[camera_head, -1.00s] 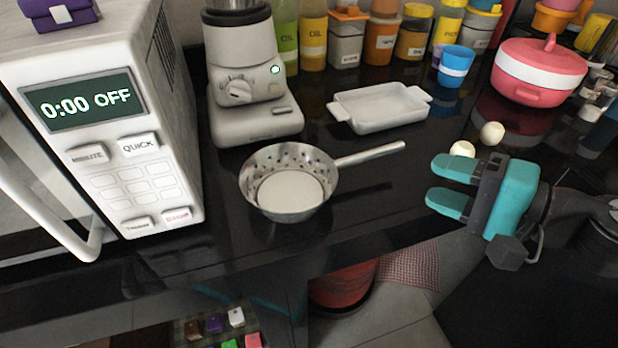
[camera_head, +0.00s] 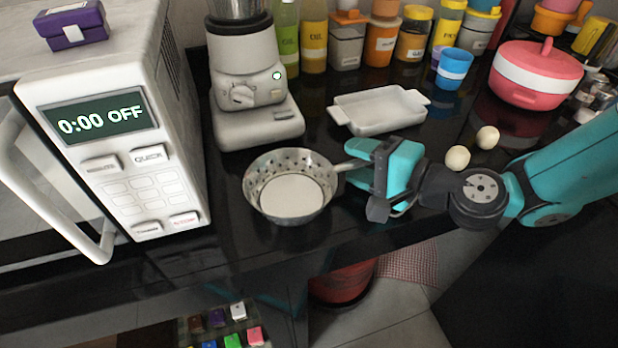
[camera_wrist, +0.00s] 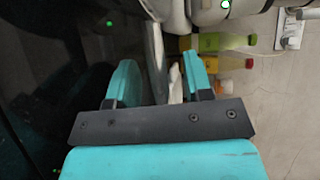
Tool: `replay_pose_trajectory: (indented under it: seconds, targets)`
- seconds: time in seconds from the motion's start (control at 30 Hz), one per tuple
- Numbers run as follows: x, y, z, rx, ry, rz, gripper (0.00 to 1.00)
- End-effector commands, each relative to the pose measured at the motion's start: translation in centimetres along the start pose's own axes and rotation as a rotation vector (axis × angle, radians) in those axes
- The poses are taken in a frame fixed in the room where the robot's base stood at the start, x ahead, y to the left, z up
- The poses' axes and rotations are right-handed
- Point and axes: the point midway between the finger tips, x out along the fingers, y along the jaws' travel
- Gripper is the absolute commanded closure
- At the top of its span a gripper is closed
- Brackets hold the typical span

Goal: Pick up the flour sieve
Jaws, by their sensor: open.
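The flour sieve (camera_head: 290,195) is a round metal pan with a perforated wall and a pale flat bottom. It sits on the black counter near its front edge, with its handle pointing right. My gripper (camera_head: 357,162) is teal with a dark bracket and is at the handle, its fingers pointing left toward the bowl. In the wrist view my gripper (camera_wrist: 160,85) has its two fingers apart, with the handle (camera_wrist: 153,50) running between them. The fingers do not look closed on it. My gripper hides most of the handle in the head view.
A white microwave (camera_head: 120,180) stands left and a blender (camera_head: 245,85) behind the sieve. A white tray (camera_head: 378,112) is just behind my gripper. Two pale eggs (camera_head: 457,158) lie to the right, with a pink pot (camera_head: 535,75) behind. Bottles and jars line the back.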

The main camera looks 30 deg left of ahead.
Motion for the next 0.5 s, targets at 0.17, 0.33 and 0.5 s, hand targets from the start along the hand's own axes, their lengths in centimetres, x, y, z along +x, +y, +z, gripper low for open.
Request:
replay_pose_trajectory:
  seconds: [0.17,0.33,0.5]
  targets:
    - [-0.02,0.04,-0.01,0.000,0.000,0.000,0.60]
    - [-0.03,0.03,0.00,0.000,0.000,0.000,0.99]
    - [-0.04,-0.01,0.00,0.000,0.000,-0.001,1.00]
